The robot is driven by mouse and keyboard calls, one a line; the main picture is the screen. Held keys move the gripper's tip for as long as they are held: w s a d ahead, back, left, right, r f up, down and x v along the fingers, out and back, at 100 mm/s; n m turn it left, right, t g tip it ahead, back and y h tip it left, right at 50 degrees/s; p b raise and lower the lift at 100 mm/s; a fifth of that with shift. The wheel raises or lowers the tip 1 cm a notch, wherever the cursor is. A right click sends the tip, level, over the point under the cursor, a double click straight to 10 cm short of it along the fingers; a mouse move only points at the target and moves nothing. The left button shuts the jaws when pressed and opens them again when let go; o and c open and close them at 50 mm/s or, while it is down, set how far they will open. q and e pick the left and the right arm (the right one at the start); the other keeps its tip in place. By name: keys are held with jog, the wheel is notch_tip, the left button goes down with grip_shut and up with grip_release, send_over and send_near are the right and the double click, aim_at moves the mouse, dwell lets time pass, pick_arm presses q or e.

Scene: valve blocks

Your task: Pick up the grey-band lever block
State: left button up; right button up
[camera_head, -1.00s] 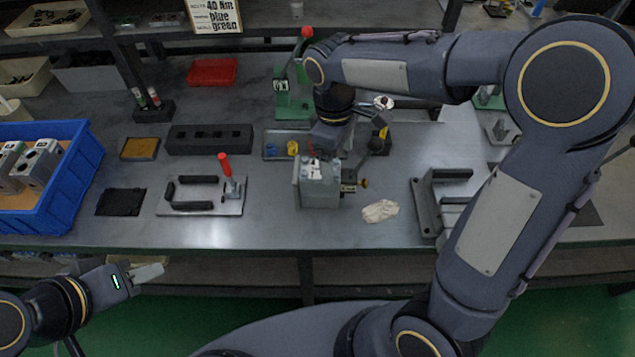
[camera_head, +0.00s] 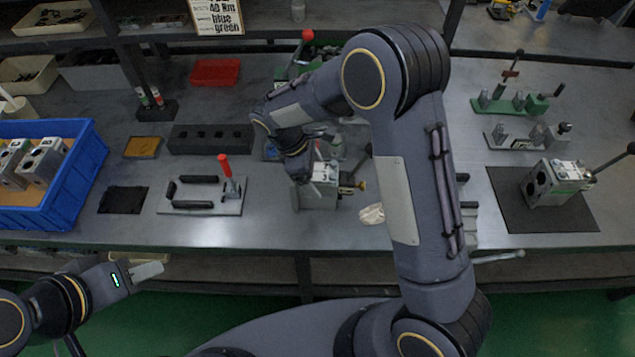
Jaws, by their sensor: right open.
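A grey lever block (camera_head: 318,197) stands on the bench near the middle, with a brass-coloured fitting on its right side. My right arm partly hides it, and I cannot make out its band colour. My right gripper (camera_head: 312,178) is open, just above or at the top of this block; contact cannot be told. A second grey block (camera_head: 556,184) with a green mark and a long black lever sits on a dark mat (camera_head: 510,205) at the right. My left gripper (camera_head: 148,271) is low at the left, off the bench front; its jaw state is unclear.
A blue bin (camera_head: 88,185) with grey blocks stands at the left. A plate with a red-handled clamp (camera_head: 228,180) lies left of the middle block. A pale rag (camera_head: 371,214) lies to its right. Green fixtures (camera_head: 500,104) stand at the back right.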

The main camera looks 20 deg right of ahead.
jog(key=shift+x, duration=0.9)
jog(key=shift+c, duration=0.3)
grip_shut()
jog(key=shift+r, duration=0.15)
